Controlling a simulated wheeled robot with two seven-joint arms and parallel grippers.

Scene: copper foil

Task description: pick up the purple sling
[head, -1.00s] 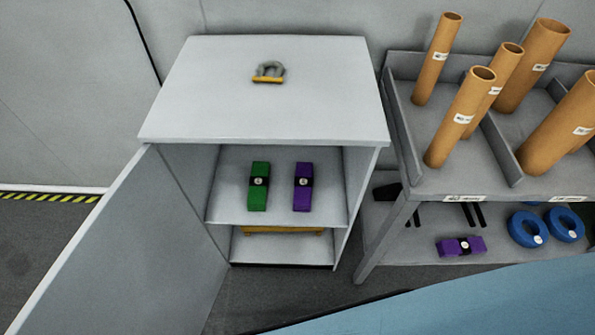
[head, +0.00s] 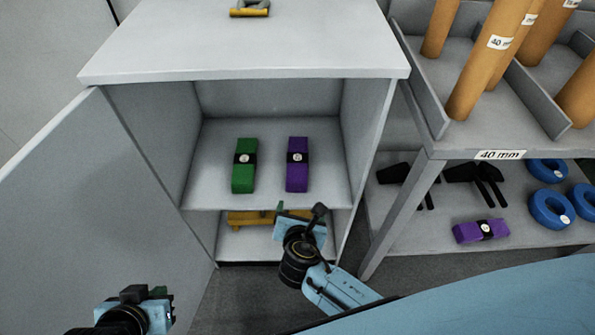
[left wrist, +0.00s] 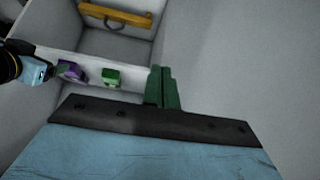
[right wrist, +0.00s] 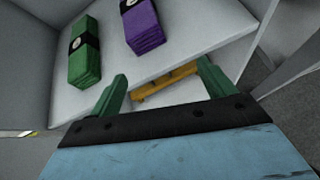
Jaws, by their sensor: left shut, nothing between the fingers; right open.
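A folded purple sling (head: 297,164) with a black band lies on the cabinet's middle shelf, right of a folded green sling (head: 244,166). The purple sling also shows at the top of the right wrist view (right wrist: 144,28), beyond my fingers. My right gripper (right wrist: 160,85) is open and empty, in front of the shelf and a little below it; in the head view its arm (head: 300,250) stands before the cabinet opening. My left gripper (left wrist: 163,85) is shut and empty; its wrist (head: 130,312) is low at the left in the head view, near the open door.
The cabinet door (head: 90,200) stands open at left. A yellow item (head: 250,217) lies on the lower level. A rack at right holds cardboard tubes (head: 487,60), blue rolls (head: 552,208) and another purple sling (head: 481,230). A shackle (head: 250,8) sits on the cabinet top.

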